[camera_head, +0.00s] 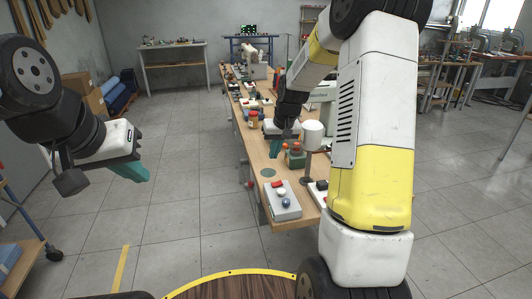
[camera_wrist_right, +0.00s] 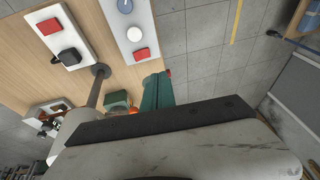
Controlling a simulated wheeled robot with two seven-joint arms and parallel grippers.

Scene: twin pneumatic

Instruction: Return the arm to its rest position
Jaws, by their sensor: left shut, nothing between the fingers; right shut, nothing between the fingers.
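My right gripper (camera_head: 276,148) hangs over the near part of the long wooden workbench (camera_head: 255,150), with its teal fingers shut and empty. In the right wrist view its teal fingers (camera_wrist_right: 157,92) are together above the bench edge. My left gripper (camera_head: 136,172) is at the left, over open floor and away from the bench, with its teal fingers shut and empty. My right arm's yellow and white links fill the right of the head view and hide part of the bench.
A grey button box (camera_head: 284,207) lies near the bench's front end. A white cylinder on a post (camera_head: 312,134) and a green box with an orange-red top (camera_head: 295,158) stand close to my right gripper. A second switch box (camera_wrist_right: 65,40) is nearby. Floor left of the bench is clear.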

